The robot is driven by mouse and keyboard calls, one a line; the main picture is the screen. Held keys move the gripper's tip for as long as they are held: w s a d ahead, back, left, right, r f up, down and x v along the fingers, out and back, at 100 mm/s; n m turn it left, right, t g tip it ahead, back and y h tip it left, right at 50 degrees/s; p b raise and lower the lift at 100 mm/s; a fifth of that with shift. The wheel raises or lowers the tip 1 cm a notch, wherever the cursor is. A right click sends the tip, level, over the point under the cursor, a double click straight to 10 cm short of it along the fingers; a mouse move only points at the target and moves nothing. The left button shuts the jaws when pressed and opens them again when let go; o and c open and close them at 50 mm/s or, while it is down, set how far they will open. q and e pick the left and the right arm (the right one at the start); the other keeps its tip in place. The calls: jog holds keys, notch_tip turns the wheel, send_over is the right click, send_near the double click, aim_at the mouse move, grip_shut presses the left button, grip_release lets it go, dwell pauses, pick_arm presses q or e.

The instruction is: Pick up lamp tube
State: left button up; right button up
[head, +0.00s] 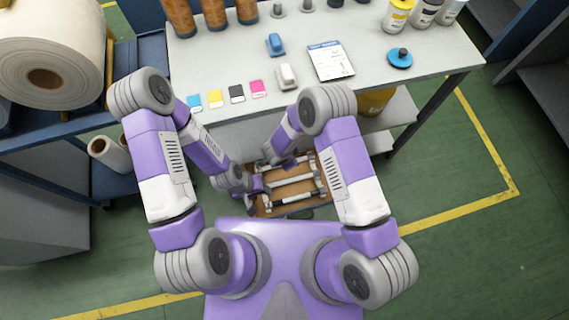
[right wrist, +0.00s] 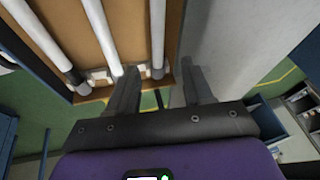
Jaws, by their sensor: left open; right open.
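Several white lamp tubes (head: 292,181) lie side by side in a shallow brown box (head: 318,209) in front of my base. In the right wrist view, white tubes (right wrist: 105,38) run lengthwise over the brown bottom (right wrist: 124,30), with their ends at small white holders. My right gripper (right wrist: 159,85) is open; one tube (right wrist: 157,35) shows between its fingers, and I cannot tell whether they touch it. My left gripper (head: 257,187) is open at the left side of the box. In the head view, the right gripper's fingertips are hard to make out.
A large paper roll (head: 70,40) is on the left. Green floor (head: 450,260) is free on the right.

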jog(key=f+b, duration=0.1)
jog(key=f, duration=0.1)
jog(key=w+a+f+m+b, duration=0.1)
jog(key=f, duration=0.2)
jog(key=f+m+h+b, duration=0.1)
jog(key=f, duration=0.1)
jog(key=shift+w+a+f+b, duration=0.15)
jog(key=shift+f+b, duration=0.15)
jog(key=shift+f, duration=0.05)
jog(key=shift+r, duration=0.1)
jog(key=shift+c, duration=0.3)
grip_shut()
